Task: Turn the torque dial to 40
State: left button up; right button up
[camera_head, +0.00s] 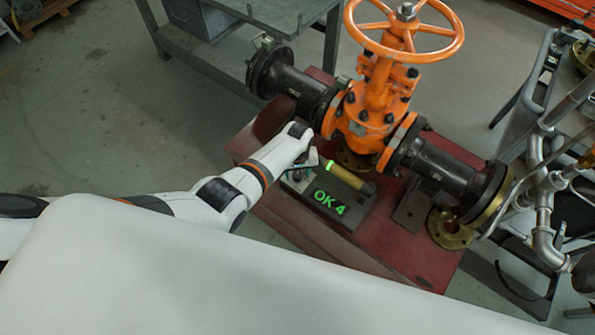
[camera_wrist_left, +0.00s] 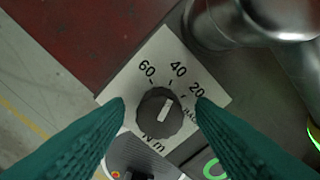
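The torque dial (camera_wrist_left: 153,111) is a black knurled knob with a white pointer bar, on a pale plate (camera_wrist_left: 192,70) marked 60, 40, 20 and Nm. In the head view my left gripper (camera_head: 312,163) is over the left end of the grey box (camera_head: 345,213), mostly hiding the dial. My right gripper is not in view.
Pipes and a cart are at the right.

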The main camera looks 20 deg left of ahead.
aim_at(297, 174)
pick_arm(q)
jog(key=shift+r, duration=0.3)
notch_tip(297, 174, up, 11)
jog(key=p, duration=0.2)
jog(key=shift+r+p, duration=0.2)
jog(key=shift+p, duration=0.1)
jog(key=shift+s+f, duration=0.1)
